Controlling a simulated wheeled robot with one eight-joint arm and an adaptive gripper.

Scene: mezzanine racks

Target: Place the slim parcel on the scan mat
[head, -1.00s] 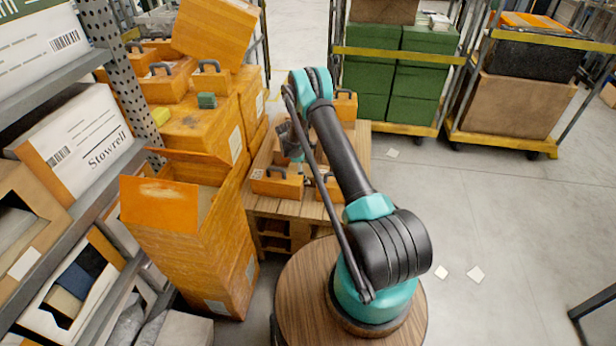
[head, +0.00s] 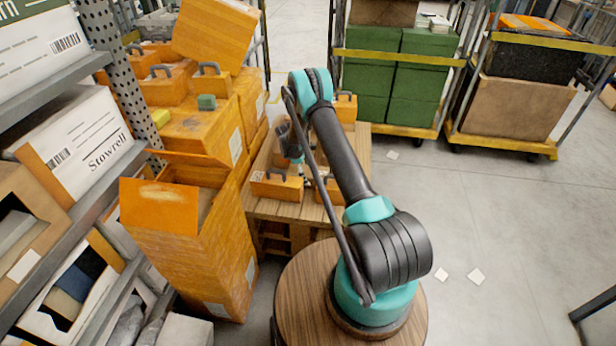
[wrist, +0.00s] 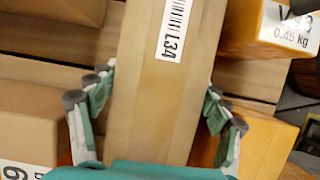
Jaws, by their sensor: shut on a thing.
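The slim parcel is a long tan cardboard box (wrist: 150,100) with a white barcode label reading L34. It runs up the middle of the wrist view. My gripper (wrist: 157,84) is shut on it, with teal and grey fingers along its two long sides. In the head view my gripper (head: 296,158) is small and partly hidden behind my arm, over the wooden pallet stand; the parcel cannot be made out there. I cannot make out the scan mat in either view.
Orange handled boxes (head: 277,186) stand on the wooden pallet stand (head: 262,209) around my gripper. An orange-brown box (wrist: 269,28) and a tan box (wrist: 28,118) flank the parcel. A tall orange stack (head: 193,265) and shelving are left. Clear floor (head: 520,220) lies right.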

